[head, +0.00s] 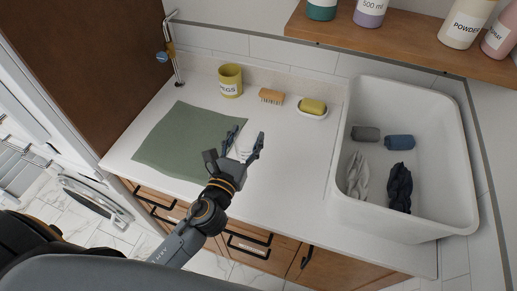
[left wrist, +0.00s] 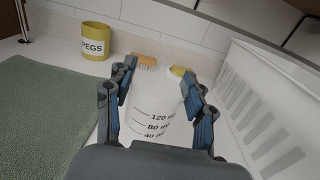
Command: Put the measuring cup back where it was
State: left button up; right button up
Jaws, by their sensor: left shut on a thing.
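The measuring cup (left wrist: 157,100) is whitish and translucent with dark volume marks. It sits between the fingers of my left gripper (left wrist: 158,92) in the left wrist view, and both fingers press on its sides. In the head view my left gripper (head: 245,142) is over the white countertop, just right of the green mat (head: 178,139). Only a little of the cup shows there, between the fingers. I cannot tell whether its base touches the counter. My right gripper is not in view.
A yellow PEGS pot (head: 230,80), a wooden brush (head: 271,97) and a dish with a yellow soap or sponge (head: 312,108) line the back. A white basin (head: 437,209) with dark and grey cloth items stands right. A tap (head: 175,60) rises at back left. The green mat is bare.

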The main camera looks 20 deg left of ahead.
pick_arm(q)
jog(key=f, duration=0.1)
jog(key=w+d+f, duration=0.1)
jog(key=w+f+b, duration=0.1)
jog(key=shift+d+f, duration=0.35)
jog(key=shift+d, duration=0.05)
jog(key=shift+w+d+f, duration=0.1)
jog(key=shift+f, duration=0.1)
jog(key=f+b, duration=0.2)
jog(key=f, duration=0.1)
jog(key=shift+w+d+f+b, duration=0.2)
jog(key=shift+f+b, duration=0.1)
jog(key=shift+f, duration=0.1)
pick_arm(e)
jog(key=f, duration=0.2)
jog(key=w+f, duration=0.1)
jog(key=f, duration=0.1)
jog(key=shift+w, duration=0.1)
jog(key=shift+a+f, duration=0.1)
pick_arm(q)
jog(key=shift+f, duration=0.1)
jog(key=o, duration=1.2)
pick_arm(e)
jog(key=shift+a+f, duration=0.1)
